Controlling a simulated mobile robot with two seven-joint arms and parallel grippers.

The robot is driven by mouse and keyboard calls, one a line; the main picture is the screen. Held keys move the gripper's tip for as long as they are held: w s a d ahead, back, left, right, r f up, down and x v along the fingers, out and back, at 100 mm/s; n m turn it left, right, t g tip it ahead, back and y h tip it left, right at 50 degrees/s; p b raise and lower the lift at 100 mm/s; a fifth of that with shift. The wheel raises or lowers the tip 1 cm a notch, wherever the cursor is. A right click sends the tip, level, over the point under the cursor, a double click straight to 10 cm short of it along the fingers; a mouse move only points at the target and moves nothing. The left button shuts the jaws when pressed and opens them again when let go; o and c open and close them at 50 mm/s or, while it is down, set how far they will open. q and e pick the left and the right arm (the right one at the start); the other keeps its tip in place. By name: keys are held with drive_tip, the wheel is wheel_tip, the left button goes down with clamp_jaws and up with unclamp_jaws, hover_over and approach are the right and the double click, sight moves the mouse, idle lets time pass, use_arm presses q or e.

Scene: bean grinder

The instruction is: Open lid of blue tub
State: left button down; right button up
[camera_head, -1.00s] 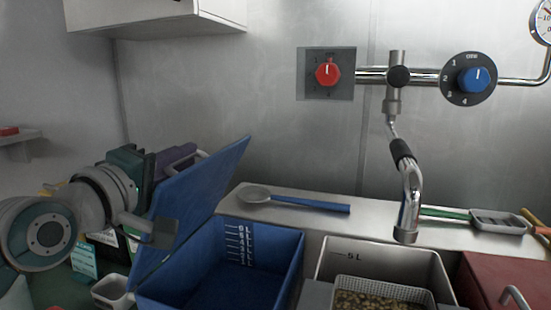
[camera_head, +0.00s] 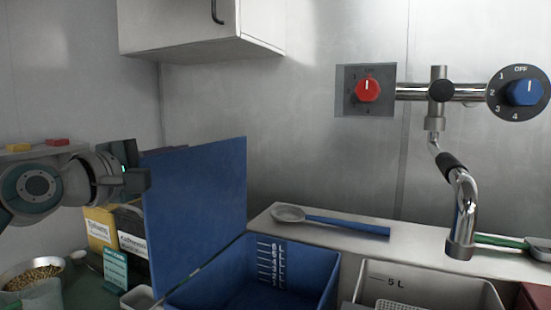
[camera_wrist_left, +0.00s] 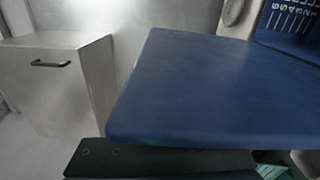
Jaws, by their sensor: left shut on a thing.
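The blue tub (camera_head: 318,270) stands on the lower middle counter, with volume marks on its inner wall. Its blue lid (camera_head: 200,205) stands steeply raised, hinged along the tub's left side. In the left wrist view the lid (camera_wrist_left: 215,95) is a broad blue panel, with part of the tub's marked wall at top right. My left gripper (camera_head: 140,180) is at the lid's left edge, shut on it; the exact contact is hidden. A dark part of the gripper lies along the lid's edge in the wrist view. My right gripper is out of view.
A spoon with a blue handle (camera_head: 345,224) lies on the back ledge. A grey 5 L sink tub (camera_head: 430,285) stands right of the blue tub, below the tap (camera_head: 463,215). Labelled boxes (camera_head: 118,235) and a bowl of beans (camera_head: 35,275) are at left. A cabinet (camera_head: 180,25) hangs above.

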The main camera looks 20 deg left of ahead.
use_arm(q)
drive_tip(key=c, duration=0.9)
unclamp_jaws()
drive_tip(key=shift+s, duration=0.1)
drive_tip(key=s, duration=0.9)
drive_tip(key=shift+s+a, duration=0.2)
drive_tip(key=shift+s, duration=0.15)
